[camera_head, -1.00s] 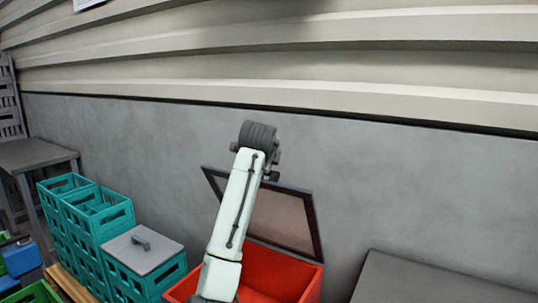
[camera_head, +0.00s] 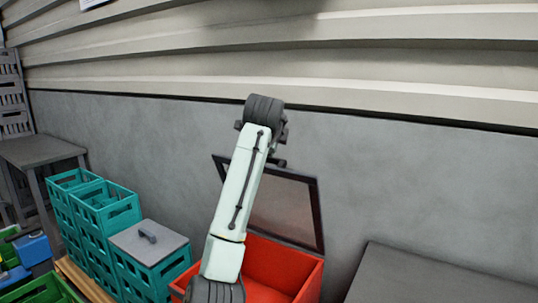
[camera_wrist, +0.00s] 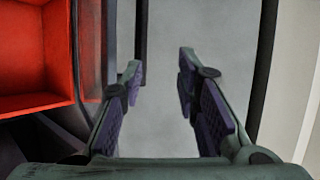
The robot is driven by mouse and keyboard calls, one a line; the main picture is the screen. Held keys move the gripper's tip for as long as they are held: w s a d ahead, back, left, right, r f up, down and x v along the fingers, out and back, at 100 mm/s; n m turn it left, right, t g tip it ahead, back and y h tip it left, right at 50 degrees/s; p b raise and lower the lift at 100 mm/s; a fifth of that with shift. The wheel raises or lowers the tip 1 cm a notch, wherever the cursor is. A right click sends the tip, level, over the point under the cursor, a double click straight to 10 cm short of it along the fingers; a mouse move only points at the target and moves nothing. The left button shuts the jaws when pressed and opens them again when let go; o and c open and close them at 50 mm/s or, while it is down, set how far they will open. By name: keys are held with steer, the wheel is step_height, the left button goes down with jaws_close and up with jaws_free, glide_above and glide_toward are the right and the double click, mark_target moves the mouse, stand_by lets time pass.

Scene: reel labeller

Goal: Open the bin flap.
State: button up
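The red bin (camera_head: 285,268) stands at the lower middle of the head view, and its inside shows at the left of the wrist view (camera_wrist: 35,50). Its flap (camera_head: 285,212), a dark-framed panel, stands raised at the bin's back, in front of the grey wall. My arm covers part of the flap and bin. In the wrist view the flap (camera_wrist: 124,30) is beside the left finger, its dark edge near that fingertip. My gripper (camera_wrist: 160,64) is open, with nothing held between the fingers. In the head view the fingers are hidden behind my arm.
Teal crates (camera_head: 108,212) stand left of the bin, one with a grey lid (camera_head: 150,243). A dark grey surface (camera_head: 430,278) is at the lower right. The grey wall (camera_head: 420,185) runs behind the bin. A table (camera_head: 40,150) is at the far left.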

steer(key=s+r, duration=0.4)
steer(key=r, duration=0.2)
steer(key=shift+s, duration=0.15)
stand_by(0.7)
